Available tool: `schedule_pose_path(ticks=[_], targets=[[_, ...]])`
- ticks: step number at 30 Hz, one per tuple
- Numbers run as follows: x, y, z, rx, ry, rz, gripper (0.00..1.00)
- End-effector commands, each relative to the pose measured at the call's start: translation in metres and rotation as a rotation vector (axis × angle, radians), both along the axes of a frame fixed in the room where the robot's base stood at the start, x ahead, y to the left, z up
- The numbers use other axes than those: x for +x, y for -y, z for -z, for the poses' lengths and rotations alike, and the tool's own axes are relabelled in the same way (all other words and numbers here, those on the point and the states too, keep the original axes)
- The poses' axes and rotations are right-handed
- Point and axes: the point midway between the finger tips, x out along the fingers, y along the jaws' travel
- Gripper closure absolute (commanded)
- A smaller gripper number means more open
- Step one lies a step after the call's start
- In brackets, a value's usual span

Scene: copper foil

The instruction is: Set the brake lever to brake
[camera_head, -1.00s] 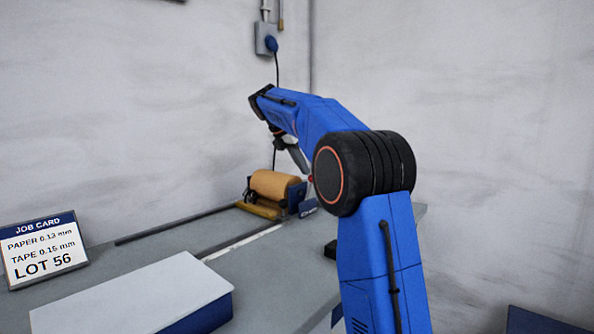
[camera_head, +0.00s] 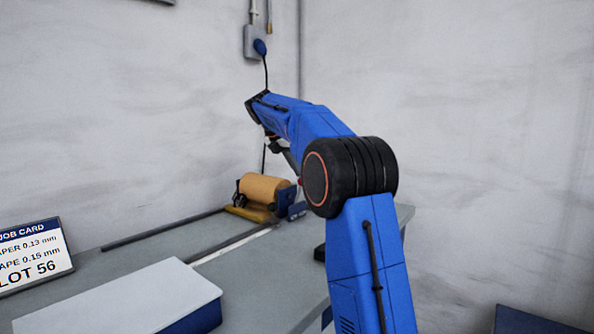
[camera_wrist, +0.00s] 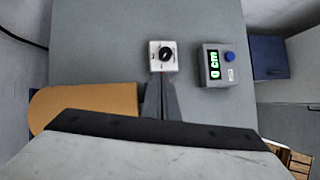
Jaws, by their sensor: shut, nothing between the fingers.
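In the wrist view my gripper (camera_wrist: 160,88) points down over the grey bench, its two dark fingers together with nothing between them. Just beyond the fingertips is a small white plate with a round black knob (camera_wrist: 166,54). I cannot tell whether this is the brake lever or which way it is set. A brown roll (camera_wrist: 85,103) lies left of the fingers. In the head view the roll (camera_head: 264,188) sits on its stand with a blue bracket (camera_head: 292,200). A small red spot (camera_head: 300,182) shows beside my arm's joint, which hides what is behind it.
A grey meter (camera_wrist: 215,76) with a green display and blue button stands right of the knob. The grey bench (camera_head: 255,277) holds a job card (camera_head: 33,255) and a white-topped blue box (camera_head: 120,303). A wall socket (camera_head: 250,42) with a cable is behind.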

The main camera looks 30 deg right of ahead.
Motion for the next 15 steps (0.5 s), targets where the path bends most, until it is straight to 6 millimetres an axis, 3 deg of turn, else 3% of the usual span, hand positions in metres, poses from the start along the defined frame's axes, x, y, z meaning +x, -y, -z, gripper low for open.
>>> schedule_pose_path(ticks=[8,15], targets=[[0.0,-0.006,-0.01,-0.001,0.0,0.0,1.0],[-0.003,-0.031,-0.047,-0.001,0.001,-0.001,1.0]])
